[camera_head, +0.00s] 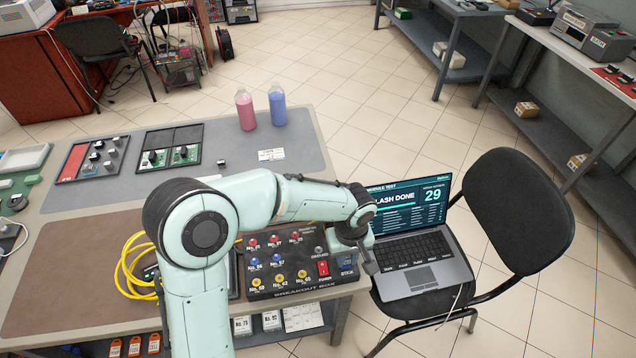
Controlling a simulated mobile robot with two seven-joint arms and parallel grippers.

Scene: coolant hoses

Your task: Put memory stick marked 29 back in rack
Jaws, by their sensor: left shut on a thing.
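My left arm reaches across the table from the lower left. My left gripper (366,254) points down at the right end of the black breakout box (291,285), beside its blue socket area marked STICK (347,263). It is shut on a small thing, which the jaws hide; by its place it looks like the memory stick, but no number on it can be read. I cannot tell whether it is still in the socket. Several orange tags (135,346), perhaps sticks in the rack, show below the table's front edge. My right gripper is not in view.
An open laptop (425,245) reading FLASH DONE and 29 stands on a black chair (515,205), close right of my gripper. A yellow cable (132,268) lies left of the box. Pink (245,110) and blue (277,106) bottles stand at the back of the grey mat.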

